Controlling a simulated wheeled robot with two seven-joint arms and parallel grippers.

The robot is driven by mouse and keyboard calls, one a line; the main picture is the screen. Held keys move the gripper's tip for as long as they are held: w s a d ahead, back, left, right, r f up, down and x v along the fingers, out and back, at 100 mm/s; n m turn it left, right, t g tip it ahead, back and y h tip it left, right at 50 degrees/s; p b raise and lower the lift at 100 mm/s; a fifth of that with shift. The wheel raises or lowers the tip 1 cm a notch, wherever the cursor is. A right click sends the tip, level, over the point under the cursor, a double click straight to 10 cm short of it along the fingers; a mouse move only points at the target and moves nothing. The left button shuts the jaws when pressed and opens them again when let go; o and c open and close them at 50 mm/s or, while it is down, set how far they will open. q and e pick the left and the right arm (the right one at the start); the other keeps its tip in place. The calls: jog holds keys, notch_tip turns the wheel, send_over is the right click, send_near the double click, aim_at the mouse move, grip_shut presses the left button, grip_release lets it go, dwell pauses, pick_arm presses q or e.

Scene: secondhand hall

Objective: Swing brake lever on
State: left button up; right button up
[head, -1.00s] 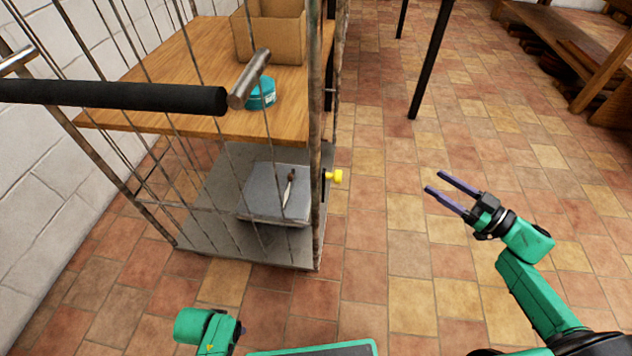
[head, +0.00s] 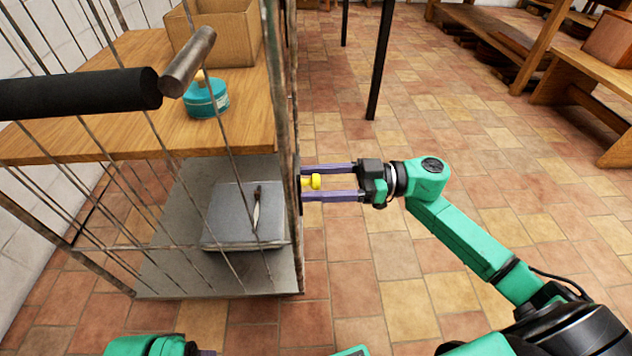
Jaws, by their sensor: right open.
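The lever's mount is mostly hidden behind the fingers and post. Of my left arm (head: 150,346), only a green part shows at the bottom edge; its fingers are not clearly visible.
The trolley has a black push handle (head: 75,92) and a wooden shelf (head: 120,130) bearing a teal tin (head: 206,98) and a cardboard box (head: 218,42). A grey case (head: 232,218) lies on its base. Tiled floor on the right is free, with benches (head: 590,75) behind.

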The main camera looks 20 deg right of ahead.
grip_shut()
dwell(1.4)
